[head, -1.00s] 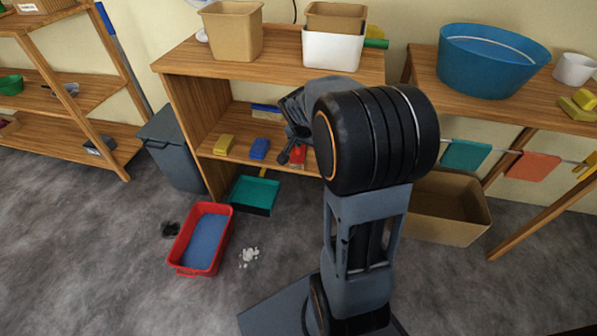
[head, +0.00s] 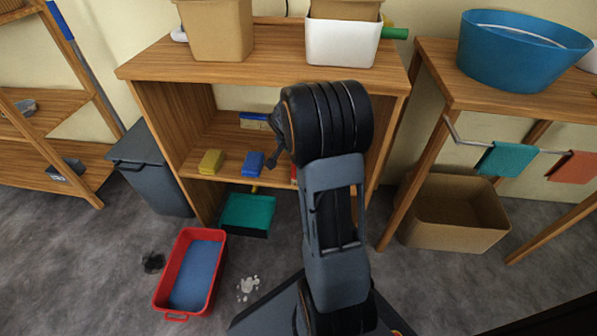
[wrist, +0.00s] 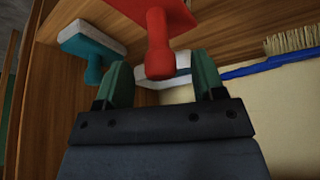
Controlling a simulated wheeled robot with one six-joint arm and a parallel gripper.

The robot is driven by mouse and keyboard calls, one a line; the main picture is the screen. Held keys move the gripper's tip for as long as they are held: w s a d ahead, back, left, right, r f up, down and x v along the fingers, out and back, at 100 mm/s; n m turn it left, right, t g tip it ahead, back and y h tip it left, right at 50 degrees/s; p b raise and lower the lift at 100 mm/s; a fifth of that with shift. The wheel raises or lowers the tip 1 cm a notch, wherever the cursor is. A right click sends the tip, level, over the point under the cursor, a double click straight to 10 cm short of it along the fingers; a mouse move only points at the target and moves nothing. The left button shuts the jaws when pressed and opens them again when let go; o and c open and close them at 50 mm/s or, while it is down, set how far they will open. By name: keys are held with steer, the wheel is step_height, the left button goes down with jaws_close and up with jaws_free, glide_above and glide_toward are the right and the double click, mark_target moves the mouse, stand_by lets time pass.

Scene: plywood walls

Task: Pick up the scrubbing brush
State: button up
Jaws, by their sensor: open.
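My gripper (wrist: 163,85) is open and empty. In the head view, my gripper (head: 271,163) reaches into the cabinet's middle shelf, mostly hidden by my arm. A blue and pale object (head: 254,120) at the back of that shelf may be the brush.
A teal-handled scrubber (wrist: 93,52) is left of my fingers. Yellow (head: 210,162) and blue (head: 252,164) blocks sit on the shelf's front. The cabinet top (head: 150,70) is overhead. A red tub (head: 168,285) and teal dustpan (head: 248,213) are on the floor.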

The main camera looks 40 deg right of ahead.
steer(key=shift+x, duration=1.1)
steer(key=shift+c, duration=0.2)
jaws_close()
